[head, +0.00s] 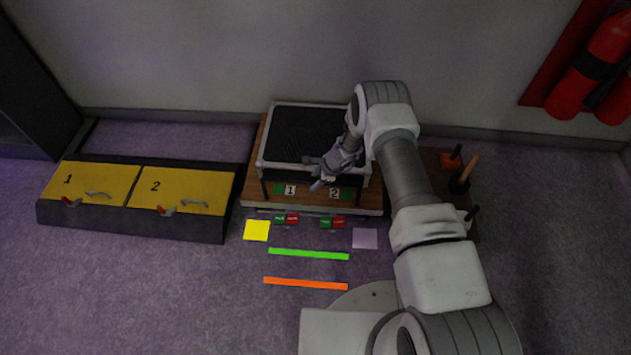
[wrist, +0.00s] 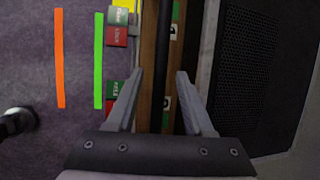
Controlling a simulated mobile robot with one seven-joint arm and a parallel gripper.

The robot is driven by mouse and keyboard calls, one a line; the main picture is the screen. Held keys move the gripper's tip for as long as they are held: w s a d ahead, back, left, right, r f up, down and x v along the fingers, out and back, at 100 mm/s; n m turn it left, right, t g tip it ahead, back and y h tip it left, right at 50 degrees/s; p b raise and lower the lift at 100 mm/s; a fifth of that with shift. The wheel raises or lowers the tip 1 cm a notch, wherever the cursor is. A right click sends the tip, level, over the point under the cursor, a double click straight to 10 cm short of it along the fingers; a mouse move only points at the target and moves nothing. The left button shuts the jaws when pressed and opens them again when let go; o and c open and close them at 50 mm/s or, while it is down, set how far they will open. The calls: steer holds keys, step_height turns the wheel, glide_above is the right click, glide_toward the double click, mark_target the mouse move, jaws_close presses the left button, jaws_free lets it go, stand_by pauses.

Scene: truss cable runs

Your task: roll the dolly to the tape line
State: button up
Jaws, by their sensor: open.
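The dolly (head: 252,186) is a low wooden platform by the back wall, carrying a black-topped case (head: 300,125) in a pale frame. Its front has labels 1 and 2, and two green-and-red pedals (head: 287,219) stick out at the floor. In the wrist view its wooden edge (wrist: 147,65) runs up the picture. My gripper (head: 318,172) is over the dolly's front edge. Its open fingers (wrist: 160,73) appear on either side of a black bar (wrist: 162,40); I cannot tell the depth gap. A green tape line (head: 308,254) and an orange one (head: 305,284) lie in front.
A yellow square (head: 256,230) and a lilac square (head: 365,238) lie on the floor before the dolly. A low box with yellow lids 1 and 2 (head: 135,205) stands left. Tools (head: 461,178) stand at right, and a red extinguisher (head: 590,70) hangs on the wall.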

jaws_close()
stand_by(0.3)
stand_by(1.2)
